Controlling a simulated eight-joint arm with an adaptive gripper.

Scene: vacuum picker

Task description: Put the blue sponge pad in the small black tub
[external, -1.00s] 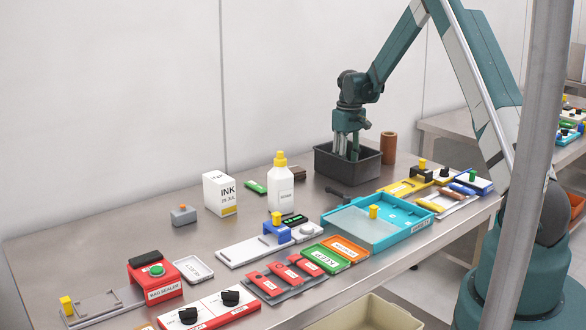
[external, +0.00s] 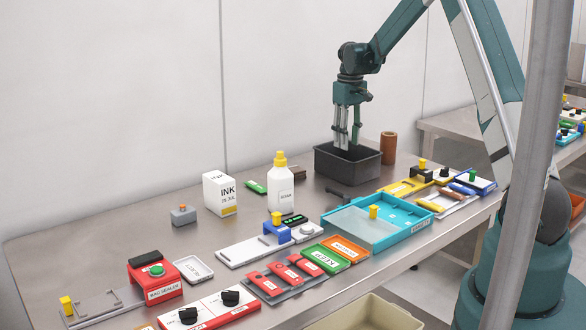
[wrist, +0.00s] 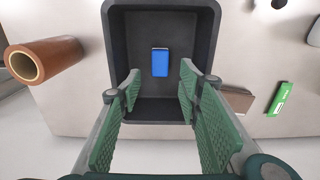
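The blue sponge pad (wrist: 160,62) lies on the floor of the small black tub in the wrist view, apart from the tub's walls. The black tub (external: 363,173) stands on the steel table near its far right end, and its rim also shows in the wrist view (wrist: 214,40). The pad is hidden by the tub wall in the external view. My gripper (external: 348,147) is above the tub with its fingertips near rim height. In the wrist view my gripper (wrist: 156,84) has its green fingers spread wide with nothing between them.
A brown cylinder (external: 389,147) stands right of the tub. A white bottle (external: 280,188), an ink box (external: 219,194) and a blue tray (external: 412,221) stand nearer the middle of the table. Several panels and fixtures fill the front. The back left of the table is clear.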

